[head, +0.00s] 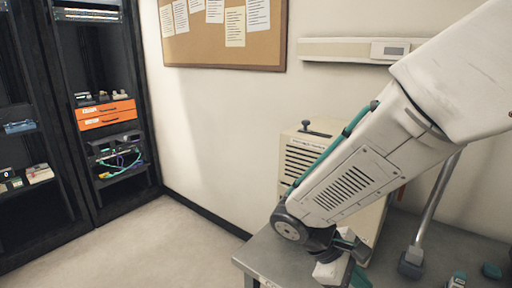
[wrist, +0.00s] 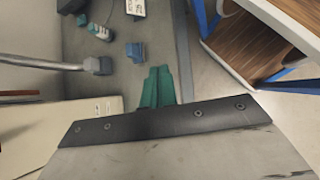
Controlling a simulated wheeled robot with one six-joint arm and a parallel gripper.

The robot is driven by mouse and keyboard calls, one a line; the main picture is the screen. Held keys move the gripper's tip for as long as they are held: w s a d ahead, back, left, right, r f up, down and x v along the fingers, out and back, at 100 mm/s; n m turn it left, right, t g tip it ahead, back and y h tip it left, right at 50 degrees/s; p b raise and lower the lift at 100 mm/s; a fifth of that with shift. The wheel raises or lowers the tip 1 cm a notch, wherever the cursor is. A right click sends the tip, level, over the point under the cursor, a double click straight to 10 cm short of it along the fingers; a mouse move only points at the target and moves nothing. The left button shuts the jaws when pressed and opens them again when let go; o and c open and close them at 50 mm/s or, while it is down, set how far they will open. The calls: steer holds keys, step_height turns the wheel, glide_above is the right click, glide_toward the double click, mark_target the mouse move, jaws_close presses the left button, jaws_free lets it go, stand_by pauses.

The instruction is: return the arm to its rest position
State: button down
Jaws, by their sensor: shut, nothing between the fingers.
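My arm comes in from the upper right of the head view and bends down over the left end of a grey table (head: 262,252). My gripper (head: 345,280) hangs at the bottom edge of the head view, partly cut off by the frame. In the wrist view my gripper (wrist: 157,72) shows as two green fingers close together. They are shut with nothing between them, above the grey table top (wrist: 150,40).
A beige vented cabinet (head: 300,150) stands on the table behind my arm. A metal post (head: 432,205) rises to its right. Small teal items (wrist: 98,30) lie on the table. Dark racks (head: 95,110) stand at left, with clear floor before them. A wooden shelf (wrist: 245,40) shows at wrist-view right.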

steer(key=s+d+r+m+t+y, duration=0.1)
steer(key=s+d+r+m+y, duration=0.1)
steer(key=s+r+m+y, duration=0.2)
steer(key=s+d+r+m+t+y, duration=0.2)
steer(key=s+r+m, duration=0.4)
steer(key=r, duration=0.3)
steer(key=shift+s+d+y, duration=0.75)
steer(key=shift+s+y, duration=0.05)
steer(key=shift+y, duration=0.4)
stand_by(0.3)
